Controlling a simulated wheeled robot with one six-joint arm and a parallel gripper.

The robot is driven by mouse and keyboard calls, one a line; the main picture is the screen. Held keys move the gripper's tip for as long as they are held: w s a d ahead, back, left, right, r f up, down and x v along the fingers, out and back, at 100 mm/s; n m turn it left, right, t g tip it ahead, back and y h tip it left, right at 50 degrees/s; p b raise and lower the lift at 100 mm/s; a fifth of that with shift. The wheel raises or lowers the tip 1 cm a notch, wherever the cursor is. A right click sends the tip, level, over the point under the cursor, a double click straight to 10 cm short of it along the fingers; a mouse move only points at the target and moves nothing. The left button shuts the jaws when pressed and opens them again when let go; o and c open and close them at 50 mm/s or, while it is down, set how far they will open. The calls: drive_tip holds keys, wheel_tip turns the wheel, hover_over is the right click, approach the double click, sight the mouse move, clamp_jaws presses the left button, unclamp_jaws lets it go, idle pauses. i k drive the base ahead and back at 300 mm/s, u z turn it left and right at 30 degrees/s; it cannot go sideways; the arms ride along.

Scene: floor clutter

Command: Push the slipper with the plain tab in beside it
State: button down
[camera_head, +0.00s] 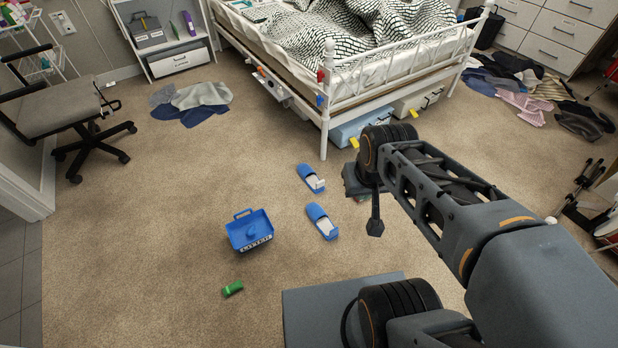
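Two blue slippers with whitish insides lie on the carpet, apart from each other. The far slipper (307,174) is nearer the bed, with a pale tab standing at its right end. The near slipper (317,214) lies below it and slightly right. Its pale inside shows, but I cannot make out its tab clearly. Any marks on the tabs are too small to read, so I cannot tell which is plain. My gripper (375,228) points down to the right of both slippers, apart from them. Its opening is not discernible.
The bed (325,120) with storage boxes is behind. Clothes (193,101) lie farther back. Open carpet surrounds the slippers' left side.

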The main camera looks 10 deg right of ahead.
sight(315, 214)
drive_tip(key=z, duration=1.9)
drive_tip(key=k, duration=0.6)
drive_tip(key=u, duration=1.75)
drive_tip(key=i, duration=1)
drive_tip(key=u, duration=0.05)
